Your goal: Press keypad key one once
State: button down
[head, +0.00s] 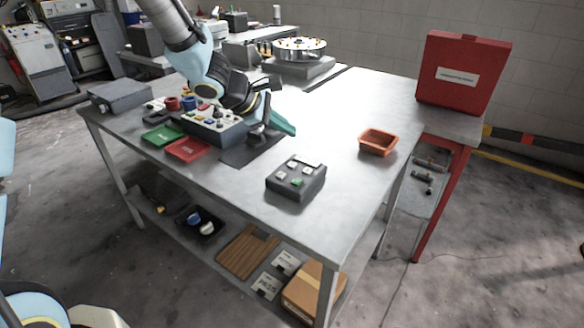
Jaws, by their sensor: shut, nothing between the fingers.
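A dark grey keypad box (290,192) stands near the front edge of the metal table. Its sloped top carries several small pale keys and one green key (297,183). The key labels are too small to read, so I cannot tell which is key one. My gripper (259,132) is shut and empty, up and left of the keypad and apart from it. It is beside a grey control panel (208,135) with coloured knobs, partly hidden by my arm. Contact there cannot be told.
Green (162,135) and red (187,149) trays lie left of the keypad. An orange bin (378,142) stands to its right, and a red case (463,72) at the far right. A teal piece (282,122) shows beside my gripper. The tabletop around the keypad is mostly clear.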

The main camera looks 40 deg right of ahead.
jog(key=b, duration=0.4)
send_over(288, 165)
notch_tip(288, 165, down, 6)
jog(key=shift+r, duration=0.25)
jog(key=shift+f+b, duration=0.75)
jog(key=shift+b, duration=0.05)
dwell(0.9)
jog(key=shift+f+b, duration=0.4)
jog(key=shift+b, duration=0.25)
jog(key=shift+f+b, duration=0.35)
jog(key=shift+b, duration=0.15)
dwell(0.4)
jog(key=shift+a+r, duration=0.1)
dwell(0.3)
jog(key=shift+r+p, duration=0.5)
jog(key=shift+r, duration=0.2)
jog(key=shift+r, duration=0.1)
